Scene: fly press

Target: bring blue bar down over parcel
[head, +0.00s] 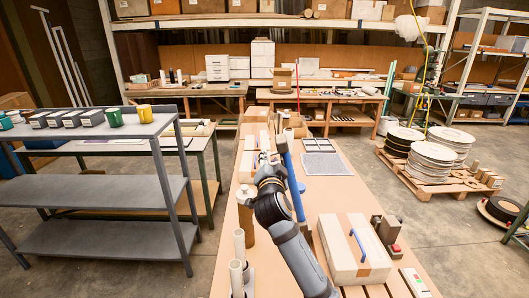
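A long blue bar (294,184) stands steeply over the middle of the workbench, with a light brown piece at its upper end. My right arm reaches up from the bottom, and my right gripper (268,163) is at or close beside the bar's upper part. I cannot tell whether it touches the bar or how its fingers stand. A pale parcel-like box (340,252) with brown tape lies on the bench at the lower right, apart from the gripper. A short curved blue strip (358,243) shows on its top. My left gripper is not in view.
A dark device with a red part (390,232) stands right of the box. White upright tubes (239,250) stand at the bench's left edge. A grey mesh tray (325,163) lies farther back. Bare bench top (345,197) shows behind the box.

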